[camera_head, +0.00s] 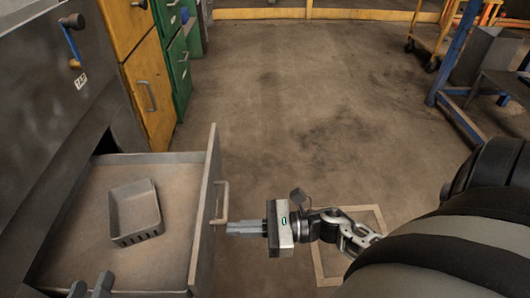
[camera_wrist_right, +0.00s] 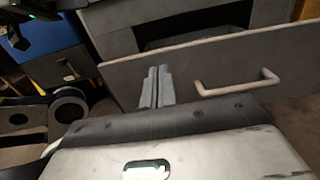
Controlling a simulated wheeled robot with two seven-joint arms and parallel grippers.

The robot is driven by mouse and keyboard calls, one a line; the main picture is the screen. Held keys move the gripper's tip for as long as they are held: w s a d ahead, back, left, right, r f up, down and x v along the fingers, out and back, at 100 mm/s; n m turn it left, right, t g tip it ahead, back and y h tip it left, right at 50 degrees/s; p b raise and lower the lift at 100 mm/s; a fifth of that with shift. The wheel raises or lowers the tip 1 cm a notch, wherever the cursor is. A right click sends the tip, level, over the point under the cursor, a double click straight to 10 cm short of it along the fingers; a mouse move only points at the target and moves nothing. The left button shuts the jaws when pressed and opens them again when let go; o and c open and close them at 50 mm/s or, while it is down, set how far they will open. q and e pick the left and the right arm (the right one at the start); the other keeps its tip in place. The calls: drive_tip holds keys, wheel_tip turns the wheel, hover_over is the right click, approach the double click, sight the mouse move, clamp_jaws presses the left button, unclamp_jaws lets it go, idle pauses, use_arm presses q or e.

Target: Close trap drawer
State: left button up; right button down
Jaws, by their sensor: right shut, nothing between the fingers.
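The trap drawer (camera_head: 85,240) is pulled out of the grey cabinet at the left of the head view. Its front panel (camera_head: 203,225) carries a U-shaped handle (camera_head: 224,203). My right gripper (camera_head: 229,228) is shut and empty, its fingertips pointing at the outer face of the front panel, just below the handle in the picture. In the right wrist view the shut fingers (camera_wrist_right: 156,75) stand in front of the panel (camera_wrist_right: 220,68), left of the handle (camera_wrist_right: 238,85); contact cannot be told. My left gripper (camera_head: 91,286) shows two separated fingertips over the drawer's near part.
A small grey open box (camera_head: 134,212) lies in the drawer. Yellow (camera_head: 150,80) and green (camera_head: 180,70) cabinets stand behind. A blue-framed bench (camera_head: 455,60) is at the far right. The brown floor (camera_head: 290,110) between is clear.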

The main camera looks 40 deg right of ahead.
sight(202, 230)
drive_tip(key=shift+x, duration=2.45)
drive_tip(key=shift+a, duration=0.1)
